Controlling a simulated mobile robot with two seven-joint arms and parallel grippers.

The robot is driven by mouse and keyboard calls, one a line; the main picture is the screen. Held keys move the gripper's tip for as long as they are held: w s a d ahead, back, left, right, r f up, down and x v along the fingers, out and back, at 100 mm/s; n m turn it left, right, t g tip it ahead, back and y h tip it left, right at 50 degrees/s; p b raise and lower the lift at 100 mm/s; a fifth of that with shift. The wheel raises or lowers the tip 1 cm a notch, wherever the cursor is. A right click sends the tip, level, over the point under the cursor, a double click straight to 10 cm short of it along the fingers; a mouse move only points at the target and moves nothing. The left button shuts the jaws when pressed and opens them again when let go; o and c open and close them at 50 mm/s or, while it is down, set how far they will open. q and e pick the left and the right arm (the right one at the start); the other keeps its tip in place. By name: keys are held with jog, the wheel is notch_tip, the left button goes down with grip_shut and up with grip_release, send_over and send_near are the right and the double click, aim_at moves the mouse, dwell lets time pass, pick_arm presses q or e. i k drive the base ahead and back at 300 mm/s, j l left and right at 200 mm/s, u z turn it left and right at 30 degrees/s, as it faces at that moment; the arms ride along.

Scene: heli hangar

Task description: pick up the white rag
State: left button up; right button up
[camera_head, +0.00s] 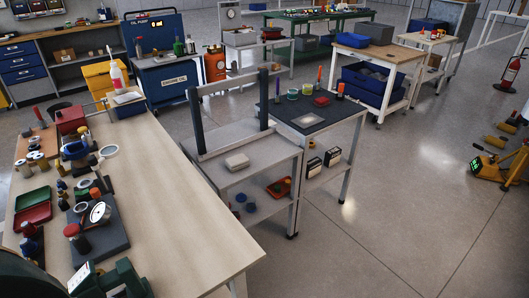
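Another pale flat piece (127,98) lies at the far end of the wooden workbench. Neither of my grippers shows in the view.
The wooden workbench (170,215) at left holds tools, cans and trays. Dark posts (263,98) rise from the grey cart. Open floor (400,190) lies to the right, with yellow equipment (490,165) at the right edge. A blue cabinet (165,80) stands behind.

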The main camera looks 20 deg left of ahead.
aim_at(237, 162)
jog(key=u, duration=1.85)
jog(key=l+u, duration=1)
jog(key=k+l+u, duration=0.2)
jog(key=l, duration=0.15)
jog(key=l+u, duration=0.15)
jog(key=l, duration=0.2)
jog(key=k+l+u, duration=0.2)
jog(key=l, duration=0.15)
jog(key=k+l, duration=0.15)
jog(key=l, duration=0.2)
jog(key=k+l+u, duration=0.1)
jog(key=l, duration=0.2)
jog(key=k+l+u, duration=0.1)
jog(key=k+l, duration=0.25)
jog(key=l, duration=0.7)
jog(key=k+l, duration=0.15)
jog(key=l, duration=0.25)
jog(key=i+l, duration=0.55)
